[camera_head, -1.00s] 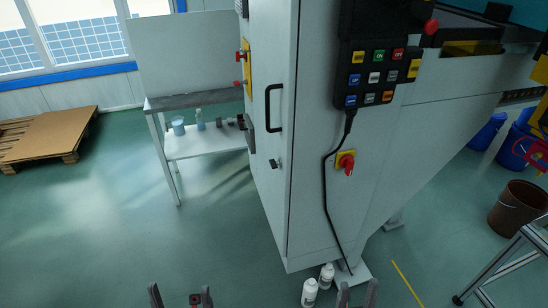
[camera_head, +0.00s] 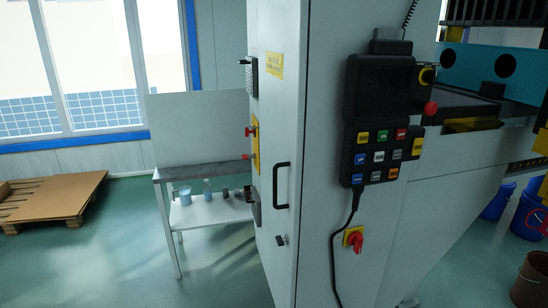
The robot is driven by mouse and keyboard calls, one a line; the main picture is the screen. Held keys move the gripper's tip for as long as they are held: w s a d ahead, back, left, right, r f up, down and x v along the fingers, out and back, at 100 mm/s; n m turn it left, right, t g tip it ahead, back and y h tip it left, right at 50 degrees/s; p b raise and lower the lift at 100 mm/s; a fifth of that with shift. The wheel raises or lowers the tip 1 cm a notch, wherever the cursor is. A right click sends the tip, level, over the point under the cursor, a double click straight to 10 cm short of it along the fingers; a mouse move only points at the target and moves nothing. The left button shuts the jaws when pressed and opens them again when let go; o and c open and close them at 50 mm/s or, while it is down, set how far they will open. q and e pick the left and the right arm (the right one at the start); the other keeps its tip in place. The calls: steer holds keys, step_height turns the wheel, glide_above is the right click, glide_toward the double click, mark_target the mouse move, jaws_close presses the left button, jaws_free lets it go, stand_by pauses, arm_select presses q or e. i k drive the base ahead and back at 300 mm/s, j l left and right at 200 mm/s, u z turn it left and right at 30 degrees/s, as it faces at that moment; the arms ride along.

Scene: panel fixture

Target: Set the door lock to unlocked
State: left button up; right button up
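The tall light-grey machine cabinet (camera_head: 325,120) stands in the middle, with a black vertical door handle (camera_head: 282,186) on its narrow door face. A small dark lock-like knob (camera_head: 281,240) sits on that door below the handle; its setting is too small to read. A red rotary switch on a yellow plate (camera_head: 354,239) is on the wider face to the right, and I cannot read its setting. Neither of my grippers shows in the view now.
A black control pendant (camera_head: 383,140) with coloured buttons hangs on the cabinet, its cable running down. A metal table (camera_head: 202,172) with bottles on its lower shelf stands left of the door. Open green floor (camera_head: 120,250) lies at the front left. A wooden pallet (camera_head: 50,198) lies farther left.

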mark_target(280, 241)
steer(key=i+j+u, duration=0.1)
steer(key=j, duration=0.3)
steer(key=i+j+u, duration=0.15)
steer(key=i+j, duration=0.2)
steer(key=i+j+u, duration=0.1)
steer(key=i+j, duration=0.15)
steer(key=j, duration=0.1)
